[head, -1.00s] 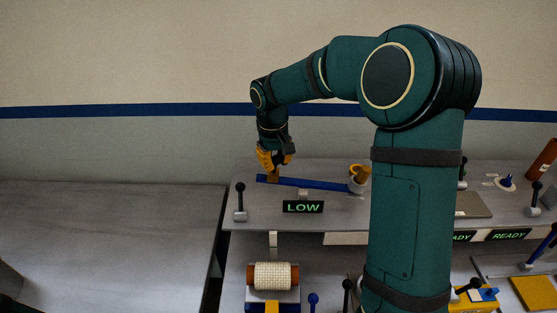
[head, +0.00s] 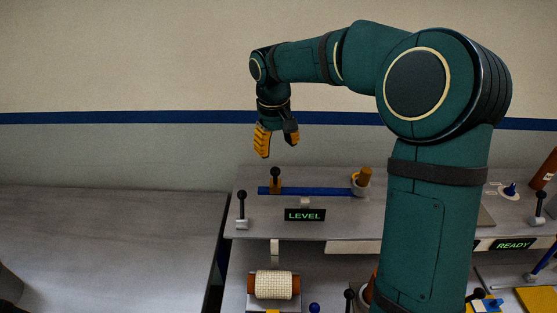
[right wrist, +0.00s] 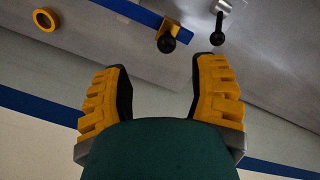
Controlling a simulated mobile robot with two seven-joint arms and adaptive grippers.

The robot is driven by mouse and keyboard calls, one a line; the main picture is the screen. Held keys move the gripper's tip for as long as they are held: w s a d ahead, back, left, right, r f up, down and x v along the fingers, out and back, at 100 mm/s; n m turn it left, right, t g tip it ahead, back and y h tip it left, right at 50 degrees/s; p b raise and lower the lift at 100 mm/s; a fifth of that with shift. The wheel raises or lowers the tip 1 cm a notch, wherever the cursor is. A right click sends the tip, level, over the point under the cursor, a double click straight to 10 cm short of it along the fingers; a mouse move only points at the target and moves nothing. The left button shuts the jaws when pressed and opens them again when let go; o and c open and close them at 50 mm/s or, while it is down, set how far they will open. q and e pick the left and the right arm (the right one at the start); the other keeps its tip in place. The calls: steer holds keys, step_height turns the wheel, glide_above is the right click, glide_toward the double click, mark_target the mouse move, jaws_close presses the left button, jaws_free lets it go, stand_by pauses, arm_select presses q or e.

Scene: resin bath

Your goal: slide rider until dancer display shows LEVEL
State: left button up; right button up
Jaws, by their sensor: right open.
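The dancer display (head: 304,215) shows LEVEL in green letters. The blue bar (head: 320,191) behind it lies level in the head view. The rider (head: 275,187), an ochre block with a black knob, sits near the bar's left end. It also shows in the right wrist view (right wrist: 168,36), on the blue bar (right wrist: 130,9). My right gripper (head: 277,145) is above the rider, apart from it, with its yellow fingers spread and nothing between them. In the right wrist view my right gripper (right wrist: 165,62) is also open and empty. My left gripper is not in view.
An ochre cylinder in a grey cup (head: 361,183) is at the bar's right end. A black-knobbed lever (head: 241,211) stands left of the display. A pale roll (head: 274,285) sits below. My right arm hides part of the bench. The left table (head: 110,245) is clear.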

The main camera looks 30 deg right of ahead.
mark_target(276, 169)
steer(key=shift+a+r, duration=0.15)
steer(key=shift+r, duration=1.9)
